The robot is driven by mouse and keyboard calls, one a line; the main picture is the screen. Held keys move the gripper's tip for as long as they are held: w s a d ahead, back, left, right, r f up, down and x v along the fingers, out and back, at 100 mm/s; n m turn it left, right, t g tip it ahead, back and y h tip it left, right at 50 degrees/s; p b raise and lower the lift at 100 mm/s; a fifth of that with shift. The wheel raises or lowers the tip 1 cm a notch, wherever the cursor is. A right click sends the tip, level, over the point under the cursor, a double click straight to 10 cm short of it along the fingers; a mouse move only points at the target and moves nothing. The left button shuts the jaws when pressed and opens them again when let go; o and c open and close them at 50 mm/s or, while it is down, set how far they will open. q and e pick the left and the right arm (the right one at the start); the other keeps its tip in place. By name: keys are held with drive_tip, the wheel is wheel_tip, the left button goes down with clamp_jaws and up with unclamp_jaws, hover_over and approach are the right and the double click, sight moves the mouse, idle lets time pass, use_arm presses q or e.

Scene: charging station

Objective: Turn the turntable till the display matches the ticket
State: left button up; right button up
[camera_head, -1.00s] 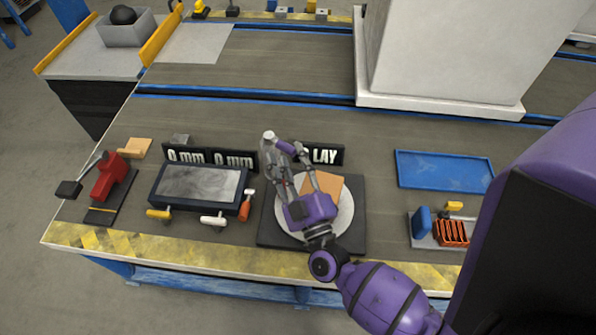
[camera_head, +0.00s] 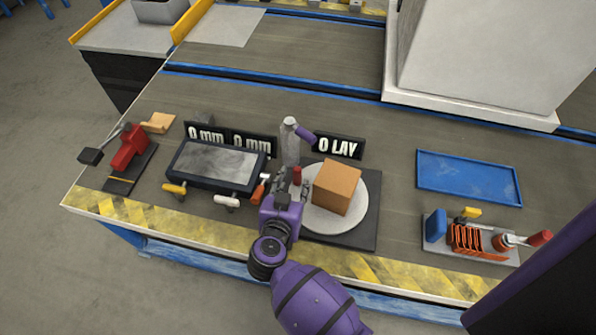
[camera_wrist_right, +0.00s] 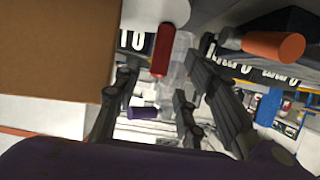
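The turntable is a pale disc (camera_head: 352,215) on a dark square base (camera_head: 368,232). An orange-brown box (camera_head: 337,187) stands on the disc, and its side fills the upper left of the right wrist view (camera_wrist_right: 55,45). A red peg (camera_head: 297,175) stands at the disc's left edge; it also shows in the right wrist view (camera_wrist_right: 163,50). I cannot identify a ticket. My left gripper is out of view.
A grey bottle with a purple top (camera_head: 291,145) stands close behind the peg. A framed plate with knobs (camera_head: 217,165) and a red clamp (camera_head: 130,148) lie left. A blue tray (camera_head: 468,178) and a tool stand (camera_head: 467,240) are right.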

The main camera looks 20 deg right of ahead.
sight(297, 176)
drive_tip(key=b+x, duration=0.1)
drive_tip(key=x, duration=0.5)
drive_tip(key=shift+w+d, duration=0.1)
drive_tip(key=shift+c, duration=0.4)
clamp_jaws()
